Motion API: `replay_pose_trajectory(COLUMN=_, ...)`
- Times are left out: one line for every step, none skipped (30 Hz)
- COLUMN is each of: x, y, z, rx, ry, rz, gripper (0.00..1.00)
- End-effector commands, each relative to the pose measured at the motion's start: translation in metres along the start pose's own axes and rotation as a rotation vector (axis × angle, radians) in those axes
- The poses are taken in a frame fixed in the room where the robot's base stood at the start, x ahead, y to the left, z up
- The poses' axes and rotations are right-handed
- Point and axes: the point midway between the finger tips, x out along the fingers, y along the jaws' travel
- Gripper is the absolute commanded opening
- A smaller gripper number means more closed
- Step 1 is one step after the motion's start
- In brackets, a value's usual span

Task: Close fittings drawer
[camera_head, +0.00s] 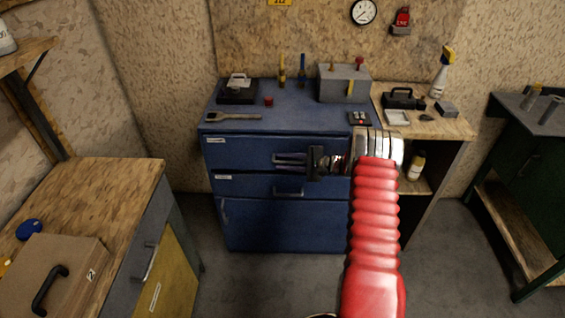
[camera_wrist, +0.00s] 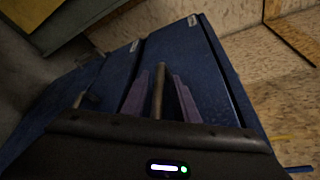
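The blue cabinet (camera_head: 285,228) stands in the middle of the head view, with two labelled drawers over a lower door. The label text is too small to read, so I cannot tell which is the fittings drawer. My gripper (camera_head: 277,159) is in front of the upper drawer (camera_head: 240,150). In the wrist view its fingers (camera_wrist: 160,85) are apart, one on each side of a bar handle (camera_wrist: 158,82) on a blue drawer front (camera_wrist: 195,65). Contact with the handle is unclear. The lower drawer (camera_head: 245,184) has its own handle (camera_head: 289,191). Neither drawer shows an obvious gap.
Tools and a grey box (camera_head: 343,84) stand on the cabinet top. A wooden bench (camera_head: 450,127) adjoins on the right. A wooden-topped unit (camera_head: 110,190) with a cardboard-coloured case (camera_head: 75,262) stands at left. The floor (camera_head: 260,285) before the cabinet is clear.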

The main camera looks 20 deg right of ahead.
Motion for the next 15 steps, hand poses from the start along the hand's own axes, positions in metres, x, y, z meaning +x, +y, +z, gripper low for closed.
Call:
replay_pose_trajectory(x=-0.002, y=-0.002, z=-0.002, rx=-0.001, ry=0.005, rz=-0.004, gripper=0.3)
replay_pose_trajectory(x=-0.002, y=-0.002, z=-0.002, rx=-0.001, ry=0.005, rz=-0.004, gripper=0.3)
replay_pose_trajectory(x=-0.003, y=-0.002, z=-0.002, rx=-0.001, ry=0.006, rz=-0.004, gripper=0.3)
replay_pose_trajectory(x=-0.003, y=-0.002, z=-0.002, rx=-0.001, ry=0.006, rz=-0.004, gripper=0.3)
replay_pose_trajectory(x=-0.004, y=-0.002, z=-0.002, rx=0.0, ry=0.006, rz=-0.005, gripper=0.3)
replay_pose_trajectory(x=-0.005, y=-0.002, z=-0.002, rx=0.0, ry=0.007, rz=-0.005, gripper=0.3)
replay_pose_trajectory(x=-0.006, y=-0.002, z=-0.002, rx=0.0, ry=0.007, rz=-0.005, gripper=0.3)
replay_pose_trajectory(x=-0.009, y=-0.002, z=-0.003, rx=0.0, ry=0.008, rz=-0.005, gripper=0.3)
replay_pose_trajectory(x=-0.012, y=-0.002, z=-0.003, rx=0.0, ry=0.008, rz=-0.005, gripper=0.3)
replay_pose_trajectory(x=-0.014, y=-0.002, z=-0.003, rx=0.0, ry=0.008, rz=-0.005, gripper=0.3)
replay_pose_trajectory(x=-0.017, y=-0.002, z=-0.003, rx=0.0, ry=0.008, rz=-0.005, gripper=0.3)
replay_pose_trajectory(x=-0.022, y=-0.002, z=-0.003, rx=0.001, ry=0.008, rz=-0.005, gripper=0.3)
replay_pose_trajectory(x=-0.027, y=-0.002, z=-0.003, rx=0.001, ry=0.009, rz=-0.005, gripper=0.3)
replay_pose_trajectory(x=-0.031, y=-0.002, z=-0.003, rx=0.0, ry=0.008, rz=-0.005, gripper=0.3)
replay_pose_trajectory(x=-0.037, y=-0.002, z=-0.003, rx=0.0, ry=0.007, rz=-0.005, gripper=0.3)
